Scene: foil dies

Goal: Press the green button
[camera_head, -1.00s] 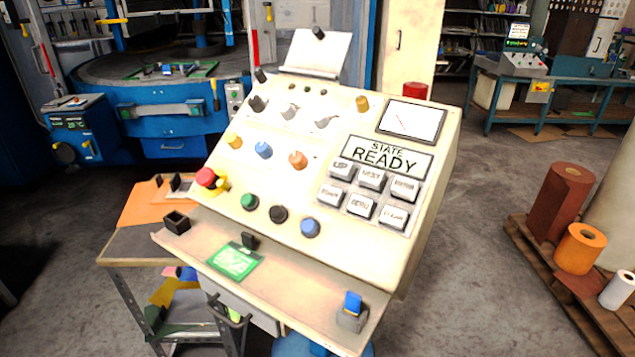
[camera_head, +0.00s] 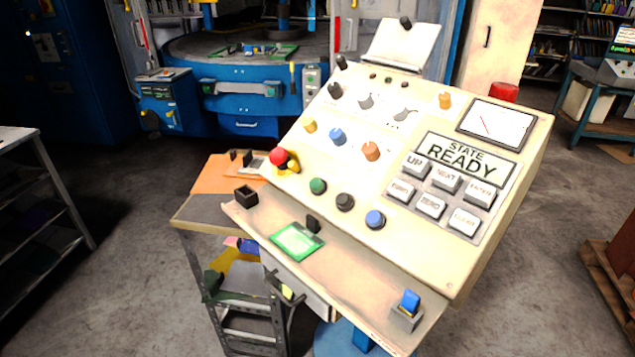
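The green button (camera_head: 318,186) is a small round knob on the sloped cream control panel (camera_head: 300,150). It sits in the panel's lower row, left of a black button (camera_head: 345,202) and a blue button (camera_head: 375,219). A red mushroom button (camera_head: 278,157) with a yellow base is to its upper left. Nothing covers the green button. Neither of my grippers shows in the head view.
The panel's front ledge holds a green card (camera_head: 297,240), a small black box (camera_head: 246,196) and a blue switch (camera_head: 410,302). Keys and a "STATE READY" display (camera_head: 465,160) are at the right. A shelf rack (camera_head: 40,190) stands left; grey floor lies between.

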